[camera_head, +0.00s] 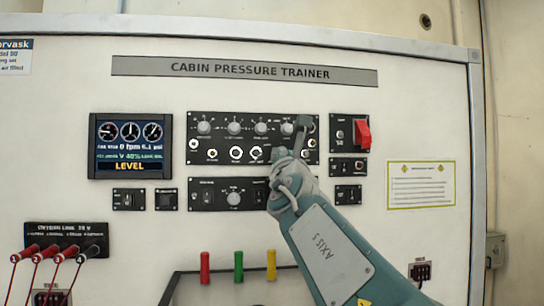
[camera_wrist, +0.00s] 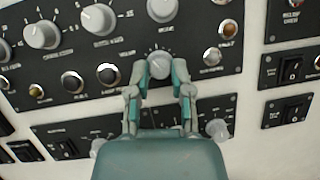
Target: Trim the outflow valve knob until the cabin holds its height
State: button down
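My gripper (camera_wrist: 160,78) has its two fingers on either side of a small grey knob (camera_wrist: 160,65) with a dial scale, in the lower row of the upper black panel (camera_head: 198,143). The fingertips lie close beside the knob; I cannot tell whether they press on it. In the head view, my gripper (camera_head: 280,155) covers that knob. Its label is too small to read, so I cannot confirm it is the outflow valve knob. The display (camera_head: 130,145) at the left shows round gauges, about 0 fpm and 6.1 psi, and LEVEL in yellow.
Larger knobs (camera_wrist: 98,18) and dark round buttons (camera_wrist: 73,82) are close around my fingers. A lower panel (camera_head: 233,198) has its own knob. A red guarded switch (camera_head: 362,134) is at the right. Red levers (camera_head: 38,262) and coloured handles (camera_head: 238,266) are lower down.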

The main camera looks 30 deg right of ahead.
jog(key=shift+m+h, duration=0.4)
jog(key=shift+m, duration=0.2)
jog(key=c, duration=0.5)
grip_release()
jog(key=shift+w, duration=0.1)
jog(key=shift+a, duration=0.1)
jog(key=v, duration=1.2)
jog(key=shift+a+r, duration=0.1)
jog(key=shift+r, duration=0.05)
